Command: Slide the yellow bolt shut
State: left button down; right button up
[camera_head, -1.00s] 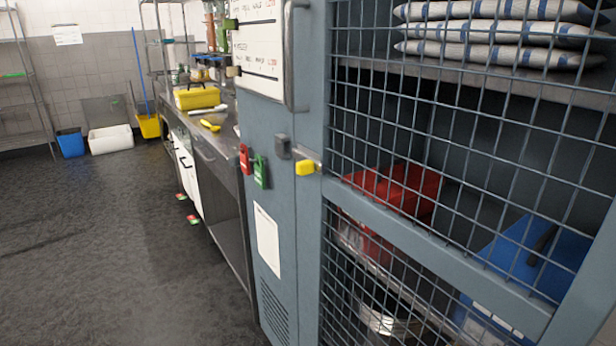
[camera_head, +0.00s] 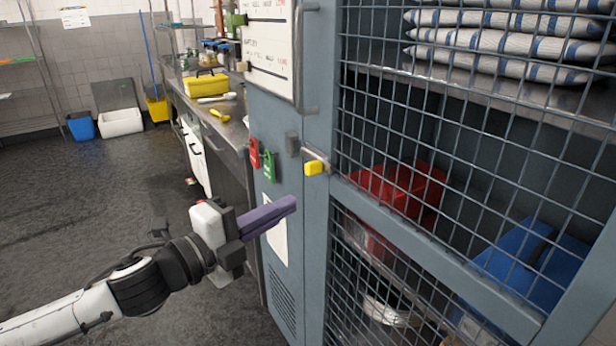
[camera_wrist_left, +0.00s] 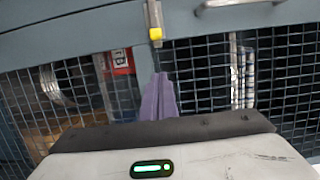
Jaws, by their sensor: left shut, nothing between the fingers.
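The yellow bolt (camera_head: 314,168) is a small yellow knob on a metal bar at the edge of the blue-grey cage cabinet. The bolt also shows in the left wrist view (camera_wrist_left: 156,34), above the fingertips. My left gripper (camera_head: 292,204) has purple fingers pressed together, with nothing between them. It is below and slightly left of the bolt, apart from it. In the left wrist view the shut fingers (camera_wrist_left: 162,76) point toward the bolt. My right gripper is not in view.
A red tag (camera_head: 254,153) and a green tag (camera_head: 269,166) hang left of the bolt. The wire mesh door (camera_head: 440,170) fills the right side, with sacks (camera_head: 510,45) and a red box (camera_head: 400,185) behind it. Open floor (camera_head: 90,210) lies at left.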

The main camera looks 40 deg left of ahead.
aim_at(308, 157)
pick_arm(q)
jog(key=shift+w+a+f+p, duration=0.15)
jog(key=shift+w+a, duration=0.25)
jog(key=shift+w, duration=1.5)
jog(key=shift+w+a+r+p, duration=0.1)
jog(key=shift+w+a+p, duration=0.25)
jog(key=shift+w, duration=1.6)
jog(key=shift+w+a+f+p, duration=0.15)
jog(key=shift+w+a, duration=0.25)
jog(key=shift+w, duration=1.5)
jog(key=shift+r, duration=0.1)
jog(key=a, duration=0.2)
jog(key=w+a, duration=0.1)
jog(key=a, duration=0.1)
jog(key=w+a, duration=0.1)
jog(key=a, duration=0.1)
jog(key=shift+w+p, duration=0.25)
jog(key=shift+p, duration=0.15)
jog(key=shift+w+a+r, duration=0.1)
jog(key=shift+a, duration=0.25)
